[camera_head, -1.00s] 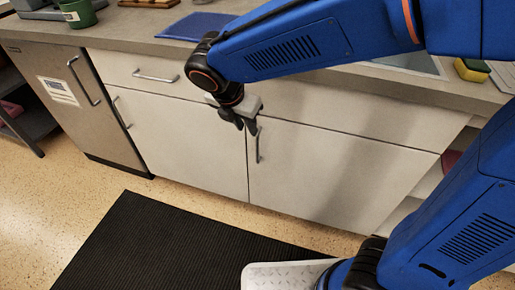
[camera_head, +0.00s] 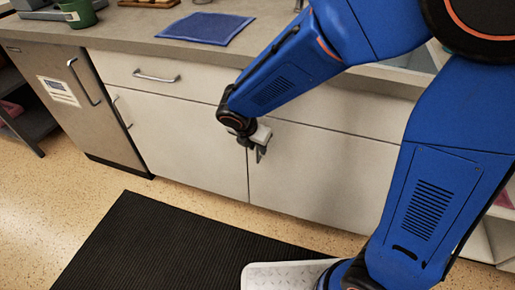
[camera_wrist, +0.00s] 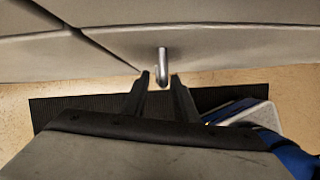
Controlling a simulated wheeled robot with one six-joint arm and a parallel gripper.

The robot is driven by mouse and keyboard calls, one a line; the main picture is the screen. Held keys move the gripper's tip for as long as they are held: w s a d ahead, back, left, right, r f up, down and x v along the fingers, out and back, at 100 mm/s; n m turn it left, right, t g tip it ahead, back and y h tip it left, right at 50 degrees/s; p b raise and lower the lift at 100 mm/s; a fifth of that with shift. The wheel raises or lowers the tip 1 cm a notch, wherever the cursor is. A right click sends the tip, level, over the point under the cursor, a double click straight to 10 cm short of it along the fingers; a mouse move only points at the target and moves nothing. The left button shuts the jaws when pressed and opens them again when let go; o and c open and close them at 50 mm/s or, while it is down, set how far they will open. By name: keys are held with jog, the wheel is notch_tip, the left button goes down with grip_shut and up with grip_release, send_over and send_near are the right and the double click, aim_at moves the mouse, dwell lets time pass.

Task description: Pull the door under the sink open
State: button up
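The white door under the sink (camera_head: 320,180) is the right one of two lower doors and looks flush with the cabinet front. The sink (camera_head: 415,60) above it is mostly hidden by my arm. The door's metal handle (camera_wrist: 162,62) is upright near the door's left edge. My gripper (camera_head: 260,152) is at the handle and covers most of it in the head view. In the wrist view my gripper (camera_wrist: 160,76) is open, with one finger on each side of the handle's end. A gap shows between the handle and each fingertip.
The left lower door (camera_head: 190,145) has its own handle, and a drawer (camera_head: 165,75) is above it. A dishwasher-like grey unit (camera_head: 60,95) stands at the left. A black mat (camera_head: 160,245) lies on the floor before the cabinet. A blue mat (camera_head: 205,28) lies on the counter.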

jog(key=shift+x, duration=0.8)
grip_shut()
dwell(1.0)
